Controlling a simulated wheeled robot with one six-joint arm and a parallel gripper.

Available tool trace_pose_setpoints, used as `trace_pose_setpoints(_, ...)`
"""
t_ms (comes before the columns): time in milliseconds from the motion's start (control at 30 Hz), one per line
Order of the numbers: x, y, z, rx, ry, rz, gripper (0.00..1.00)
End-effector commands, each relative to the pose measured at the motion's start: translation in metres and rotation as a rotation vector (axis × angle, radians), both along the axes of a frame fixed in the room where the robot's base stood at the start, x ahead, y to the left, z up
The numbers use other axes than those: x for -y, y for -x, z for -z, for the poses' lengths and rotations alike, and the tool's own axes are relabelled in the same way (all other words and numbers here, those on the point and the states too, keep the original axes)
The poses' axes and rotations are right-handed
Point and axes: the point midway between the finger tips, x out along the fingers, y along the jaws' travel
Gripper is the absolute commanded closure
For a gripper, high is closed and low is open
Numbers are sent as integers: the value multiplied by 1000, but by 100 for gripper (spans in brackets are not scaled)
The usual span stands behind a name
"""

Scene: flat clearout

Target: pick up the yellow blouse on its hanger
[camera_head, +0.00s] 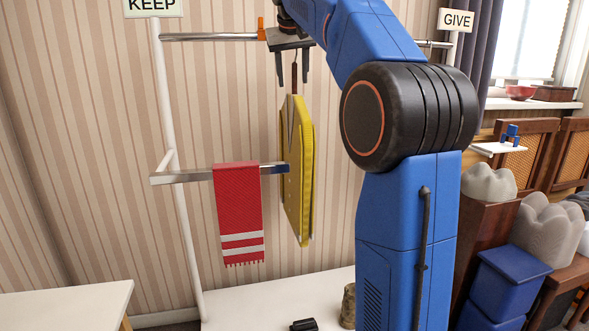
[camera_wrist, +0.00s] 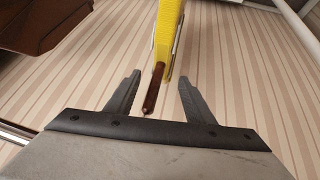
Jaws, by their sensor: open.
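The yellow blouse (camera_head: 297,165) hangs beside the red scarf in the head view, seen nearly edge-on, with a dark hanger stem (camera_head: 294,75) rising from its top. My gripper (camera_head: 293,82) is above the blouse, pointing down, with its two fingers open on either side of the stem. In the wrist view, the brown stem (camera_wrist: 153,90) lies between the open fingers of my gripper (camera_wrist: 158,82), apart from both. The yellow blouse (camera_wrist: 168,30) runs away beyond it.
A red scarf (camera_head: 239,205) hangs on the lower rail (camera_head: 190,176), just left of the blouse. The upper rail (camera_head: 210,37) runs behind my gripper. KEEP (camera_head: 150,5) and GIVE (camera_head: 457,20) signs top the rack. Blue boxes (camera_head: 505,285) stand right. A dark small object (camera_head: 303,325) lies below.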

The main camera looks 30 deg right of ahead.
Motion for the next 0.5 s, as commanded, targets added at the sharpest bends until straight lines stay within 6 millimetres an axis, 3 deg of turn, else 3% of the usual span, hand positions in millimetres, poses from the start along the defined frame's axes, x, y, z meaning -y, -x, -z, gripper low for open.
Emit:
trace_pose_setpoints(233, 7, -11, 31, -2, -1, 0, 51)
trace_pose_setpoints(500, 11, -16, 41, 0, 0, 0, 51)
